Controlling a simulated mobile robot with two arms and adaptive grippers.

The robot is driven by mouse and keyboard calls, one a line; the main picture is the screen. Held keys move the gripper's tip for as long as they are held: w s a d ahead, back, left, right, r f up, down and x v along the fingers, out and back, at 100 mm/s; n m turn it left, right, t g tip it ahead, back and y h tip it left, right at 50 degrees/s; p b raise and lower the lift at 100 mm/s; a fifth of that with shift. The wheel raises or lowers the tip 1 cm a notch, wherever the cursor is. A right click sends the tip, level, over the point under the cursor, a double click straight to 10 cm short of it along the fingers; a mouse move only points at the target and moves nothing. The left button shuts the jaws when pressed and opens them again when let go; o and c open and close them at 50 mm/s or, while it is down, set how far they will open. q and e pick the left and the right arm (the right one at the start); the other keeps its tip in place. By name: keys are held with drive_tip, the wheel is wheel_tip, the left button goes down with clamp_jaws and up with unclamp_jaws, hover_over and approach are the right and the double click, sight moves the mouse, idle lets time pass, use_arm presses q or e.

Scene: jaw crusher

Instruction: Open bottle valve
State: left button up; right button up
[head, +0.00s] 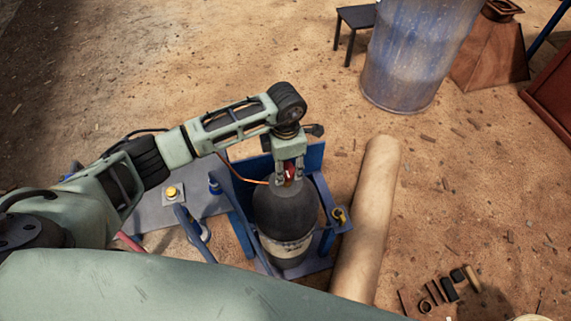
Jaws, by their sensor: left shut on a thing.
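A dark grey gas bottle (285,215) with a pale label band stands upright in a blue metal holder (324,200). A small red valve (289,172) sits on top of the bottle. My left gripper (289,175) comes down on it from above, with its fingers shut on the red valve, one on either side. The gripper hides part of the valve and the bottle's neck. My right gripper is not in view.
A tan cylinder (367,220) lies just right of the holder. A grey bench (185,207) with a yellow button (172,192) is to the left. A blue barrel (410,55) and a dark stool (355,22) stand at the back. Small tools (448,288) lie on sandy ground at the lower right.

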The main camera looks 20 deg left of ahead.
use_arm(q)
drive_tip(key=shift+w, duration=0.1)
drive_tip(key=c, duration=0.4)
drive_tip(key=shift+a, duration=0.1)
drive_tip(key=shift+n, duration=1.2)
drive_tip(key=n, duration=0.3)
drive_tip(key=shift+a+r+n+b, duration=0.1)
drive_tip(key=shift+n+b, duration=0.2)
drive_tip(key=n, duration=0.3)
drive_tip(key=shift+n, duration=0.3)
drive_tip(key=n, duration=0.5)
drive_tip(key=shift+p, duration=0.35)
drive_tip(key=shift+s+n+p, duration=0.2)
drive_tip(key=shift+n+p, duration=0.3)
drive_tip(key=shift+n, duration=2.2)
